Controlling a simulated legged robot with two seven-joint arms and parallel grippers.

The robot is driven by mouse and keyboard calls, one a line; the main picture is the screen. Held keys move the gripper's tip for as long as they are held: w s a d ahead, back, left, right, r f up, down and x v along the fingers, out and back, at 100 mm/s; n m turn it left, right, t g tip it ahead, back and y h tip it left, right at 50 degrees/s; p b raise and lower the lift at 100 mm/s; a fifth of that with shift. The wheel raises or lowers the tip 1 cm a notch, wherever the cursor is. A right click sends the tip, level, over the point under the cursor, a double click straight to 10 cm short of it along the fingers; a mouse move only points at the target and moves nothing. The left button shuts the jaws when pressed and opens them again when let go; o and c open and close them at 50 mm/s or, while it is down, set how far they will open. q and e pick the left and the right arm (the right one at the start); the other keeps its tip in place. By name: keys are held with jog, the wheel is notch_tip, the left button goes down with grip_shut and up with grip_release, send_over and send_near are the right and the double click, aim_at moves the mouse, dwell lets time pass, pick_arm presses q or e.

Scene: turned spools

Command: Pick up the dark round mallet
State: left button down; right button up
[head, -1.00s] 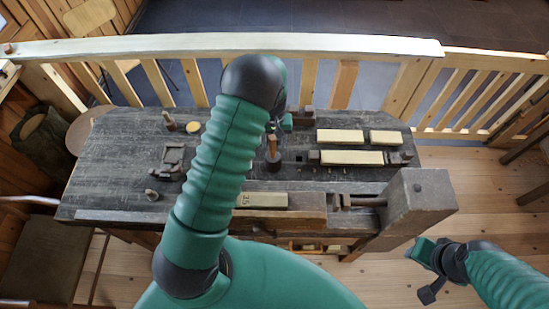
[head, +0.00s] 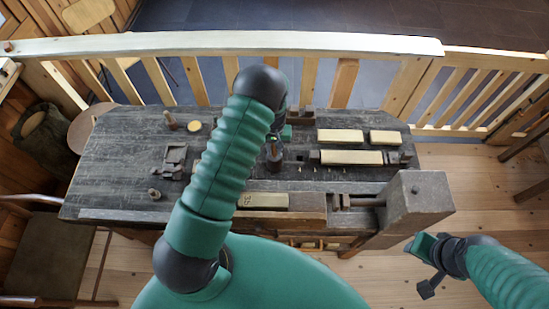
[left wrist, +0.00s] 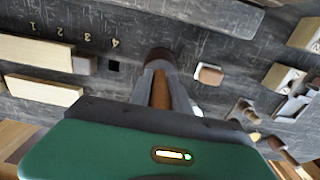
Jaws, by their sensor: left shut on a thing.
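The dark round mallet (head: 274,156) stands head down on the workbench in the head view, its handle up and mostly hidden by my gripper. In the left wrist view its dark head (left wrist: 160,56) lies beyond the fingertips, and its brown handle (left wrist: 161,92) runs between the fingers. My left gripper (head: 277,136) comes from above and is shut on the handle; its fingers also show in the left wrist view (left wrist: 164,85). I cannot tell whether the head still touches the bench. My right gripper (head: 427,266) is off to the lower right, away from the bench; its jaws are unclear.
The dark workbench (head: 120,170) also bears pale wooden blocks (head: 352,157), a yellow disc (head: 194,126), a small peg (head: 170,120) and a dark square tool (head: 175,158). A vise (head: 417,200) sits at the front right. A wooden railing (head: 220,45) runs behind.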

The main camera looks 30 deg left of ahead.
pick_arm(q)
jog(key=shift+s+a+f, duration=0.1)
jog(key=shift+s+a, duration=0.1)
jog(key=shift+a, duration=0.1)
pick_arm(e)
jog(key=shift+s+a, duration=0.15)
jog(key=shift+a, duration=0.1)
pick_arm(q)
jog(key=shift+d, duration=0.15)
pick_arm(e)
jog(key=shift+d, duration=0.1)
